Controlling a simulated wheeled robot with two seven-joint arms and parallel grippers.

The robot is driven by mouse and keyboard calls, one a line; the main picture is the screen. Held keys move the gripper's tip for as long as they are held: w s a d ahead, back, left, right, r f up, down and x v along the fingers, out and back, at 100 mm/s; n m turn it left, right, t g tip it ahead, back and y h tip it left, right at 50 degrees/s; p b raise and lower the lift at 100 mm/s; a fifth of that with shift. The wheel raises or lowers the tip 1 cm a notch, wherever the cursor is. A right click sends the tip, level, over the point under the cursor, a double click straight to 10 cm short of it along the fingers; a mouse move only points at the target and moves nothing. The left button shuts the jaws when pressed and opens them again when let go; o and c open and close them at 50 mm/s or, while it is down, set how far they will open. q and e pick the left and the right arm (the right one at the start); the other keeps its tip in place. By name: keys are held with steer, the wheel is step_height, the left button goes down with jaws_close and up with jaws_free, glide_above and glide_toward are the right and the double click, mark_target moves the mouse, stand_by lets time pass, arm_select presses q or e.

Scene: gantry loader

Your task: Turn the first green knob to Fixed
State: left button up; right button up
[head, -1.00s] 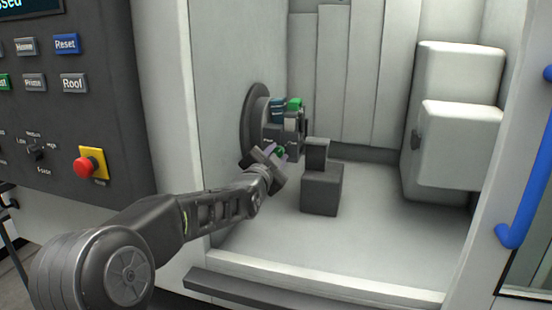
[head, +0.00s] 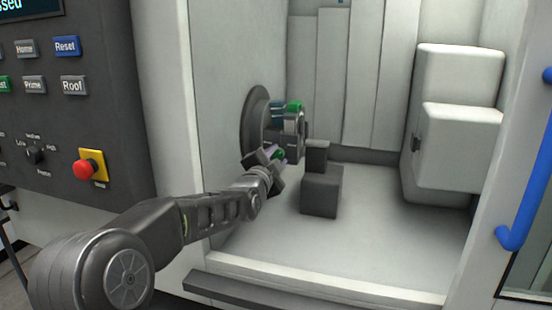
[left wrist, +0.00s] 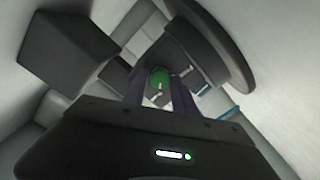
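The green knob (head: 279,154) is on the dark device at the left wall of the machine's bay. In the left wrist view the green knob (left wrist: 160,77) has a pale pointer line on its lower part and small white labels around it, too small to read. My left gripper (head: 276,155) is right at the knob. In the left wrist view its fingers (left wrist: 160,88) are apart, with the knob between or just beyond their tips; I cannot tell if they touch it. A second green part (head: 294,106) sits higher on the device. My right gripper is not in view.
A dark round flange (head: 256,118) backs the device on the wall. A dark stepped block (head: 320,190) stands on the bay floor just right of my gripper. White housings (head: 460,145) are at right. A control panel with a red stop button (head: 84,169) is at left.

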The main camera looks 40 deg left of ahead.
arm_select(q)
steer(key=o, duration=0.3)
steer(key=shift+o, duration=0.2)
steer(key=shift+s, duration=0.1)
steer(key=v, duration=0.7)
steer(key=shift+s+d, duration=0.15)
steer(key=shift+s, duration=0.15)
